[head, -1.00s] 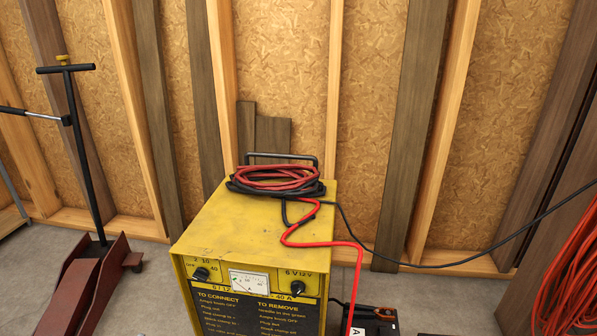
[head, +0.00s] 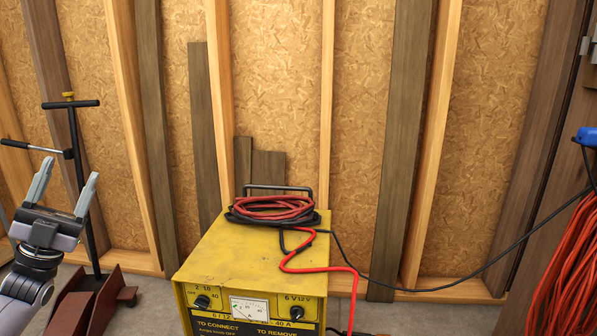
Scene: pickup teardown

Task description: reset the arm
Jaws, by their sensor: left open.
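My left gripper (head: 63,190) is at the left edge of the head view, its two pale fingers spread apart and pointing up. Nothing is between the fingers. My left arm comes in from the lower left corner. The gripper appears in front of the red floor jack and left of the yellow charger, apart from the charger. My right gripper is not in view.
A yellow battery charger (head: 239,257) stands in the middle with coiled red and black cables (head: 272,208) on top. A red floor jack (head: 92,304) with a black T-handle (head: 71,104) is at left. An orange cable coil (head: 566,270) hangs at right. A stud wall closes the back.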

